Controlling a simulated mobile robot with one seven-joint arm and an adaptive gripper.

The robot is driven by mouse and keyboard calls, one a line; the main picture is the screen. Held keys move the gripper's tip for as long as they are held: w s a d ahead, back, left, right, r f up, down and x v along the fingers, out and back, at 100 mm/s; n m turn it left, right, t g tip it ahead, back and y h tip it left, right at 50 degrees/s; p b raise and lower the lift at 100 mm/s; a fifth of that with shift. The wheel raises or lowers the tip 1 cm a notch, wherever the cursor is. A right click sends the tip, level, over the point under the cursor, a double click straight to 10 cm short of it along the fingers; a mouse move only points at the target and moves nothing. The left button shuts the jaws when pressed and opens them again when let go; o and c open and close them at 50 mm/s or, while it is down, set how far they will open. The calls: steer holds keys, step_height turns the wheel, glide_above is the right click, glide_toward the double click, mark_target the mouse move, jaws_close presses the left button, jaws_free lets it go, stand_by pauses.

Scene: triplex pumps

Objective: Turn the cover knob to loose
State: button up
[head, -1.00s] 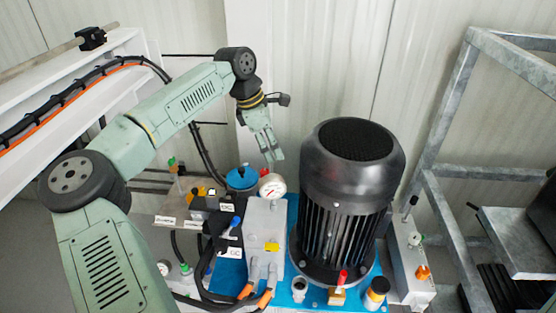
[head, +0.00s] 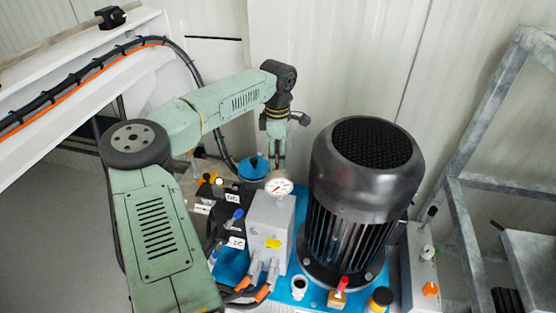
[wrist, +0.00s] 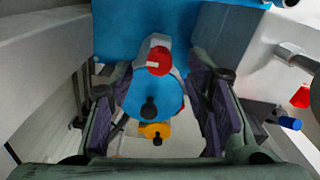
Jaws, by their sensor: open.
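A blue round cover (head: 254,168) stands behind the gauge in the head view, with a small upright knob on top. In the wrist view the blue cover (wrist: 135,94) lies between my fingers, with a small black knob (wrist: 149,106) on it. I cannot tell which way this knob is set. My gripper (head: 276,168) points down just right of the cover in the head view. In the wrist view my gripper (wrist: 155,118) is open, with its dark pads apart on both sides of the cover and nothing held.
A white dial gauge (head: 279,187) stands on a grey block in front of my gripper. A large black motor (head: 360,190) is close on the right. In the wrist view, a red round part (wrist: 159,61) and a yellow part (wrist: 154,129) flank the cover.

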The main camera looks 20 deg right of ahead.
mark_target(277, 166)
steer(key=shift+f, duration=1.6)
jaws_close()
